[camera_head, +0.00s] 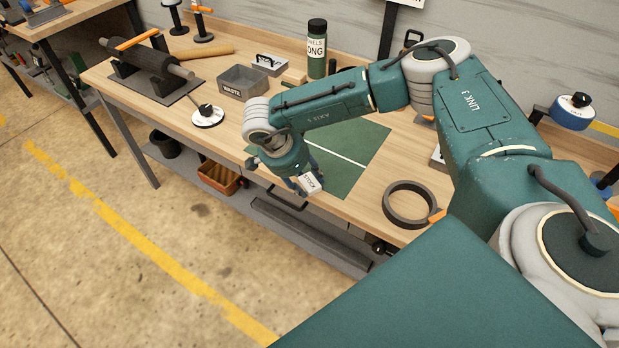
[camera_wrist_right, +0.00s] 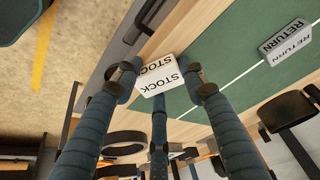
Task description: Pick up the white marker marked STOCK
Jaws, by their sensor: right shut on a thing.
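The white STOCK marker (camera_head: 310,183) is a small block with black lettering, at the front edge of the green mat in the head view. My right gripper (camera_head: 299,181) is shut on it. In the right wrist view the marker (camera_wrist_right: 160,74) sits between the dark blue fingertips of my right gripper (camera_wrist_right: 163,84), with STOCK readable on two faces. It overlaps the mat's edge and the bench edge there. I cannot tell whether it touches the bench. My left gripper is not in view.
The green mat (camera_head: 356,138) with a white line lies on the wooden bench. A RETURN block (camera_wrist_right: 288,43) stands on it in the wrist view. A dark ring (camera_head: 409,204) lies right of the mat. A WASTE bin (camera_head: 243,82) and green bottle (camera_head: 317,48) stand behind.

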